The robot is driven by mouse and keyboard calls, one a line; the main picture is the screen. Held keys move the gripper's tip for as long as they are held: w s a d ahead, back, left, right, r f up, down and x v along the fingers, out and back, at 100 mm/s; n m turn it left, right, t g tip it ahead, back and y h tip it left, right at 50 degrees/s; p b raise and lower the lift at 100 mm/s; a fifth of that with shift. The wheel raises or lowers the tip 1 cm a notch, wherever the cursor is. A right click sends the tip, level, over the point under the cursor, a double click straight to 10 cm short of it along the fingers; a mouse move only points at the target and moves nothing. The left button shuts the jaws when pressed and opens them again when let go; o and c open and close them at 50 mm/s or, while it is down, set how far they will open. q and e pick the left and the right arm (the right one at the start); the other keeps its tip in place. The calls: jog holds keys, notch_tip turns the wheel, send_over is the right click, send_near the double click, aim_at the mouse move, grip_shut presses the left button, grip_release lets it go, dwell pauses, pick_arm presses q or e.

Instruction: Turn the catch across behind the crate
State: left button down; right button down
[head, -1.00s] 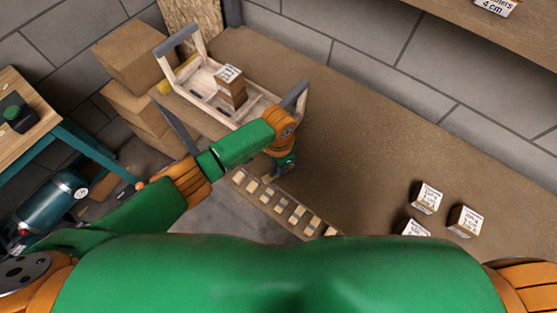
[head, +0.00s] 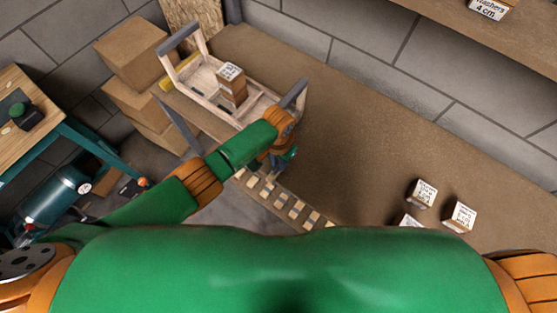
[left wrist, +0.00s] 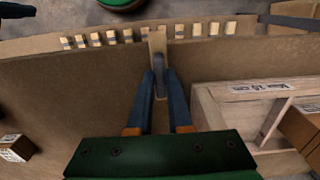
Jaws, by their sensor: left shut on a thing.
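The crate (head: 208,104) is a pale wooden open frame with grey end handles, standing on the brown bench; a small labelled box (head: 231,84) sits in it. My left gripper (head: 284,159) is at the near corner of the crate, mostly hidden by my own wrist in the head view. In the left wrist view, its blue fingers (left wrist: 161,100) are closed around a narrow grey catch (left wrist: 159,76) on a light wooden strip. The crate's side (left wrist: 235,110) lies just right of the fingers, apart from them. My right gripper is out of view.
A row of pale blocks (head: 297,208) lines the bench's near edge. Small labelled boxes (head: 423,192) stand at the right. Cardboard boxes (head: 135,55) are stacked beyond the crate's left end. The bench middle (head: 370,130) is clear.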

pick_arm(q)
jog(key=c, duration=0.8)
grip_release()
jog(key=shift+c, duration=0.2)
notch_tip(320, 180, up, 7)
jog(key=shift+p, duration=0.75)
